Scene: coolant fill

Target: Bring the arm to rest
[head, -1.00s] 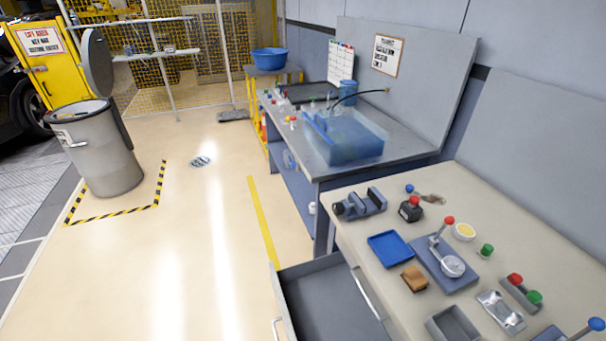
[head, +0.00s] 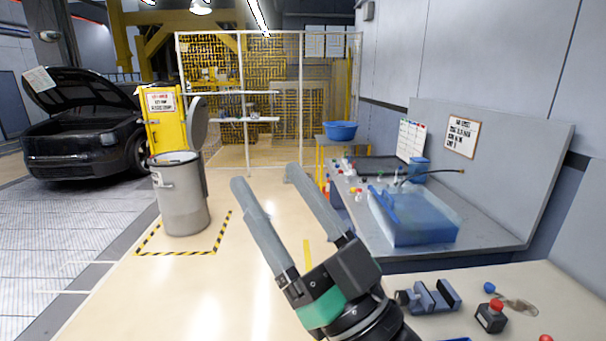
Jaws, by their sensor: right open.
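My right gripper (head: 265,180) shows in the lower middle of the head view. Its two long grey fingers point up and away, spread apart, with nothing between them. It is raised in front of the floor aisle, left of the benches, and touches nothing that I can see. My left gripper is not in view.
A workbench with a vise (head: 430,298) and a red-button box (head: 491,316) lies at lower right. Behind it a bench holds a translucent blue tank (head: 420,222). A grey bin (head: 182,200) stands left on the floor. A black car (head: 85,125) has its hood up.

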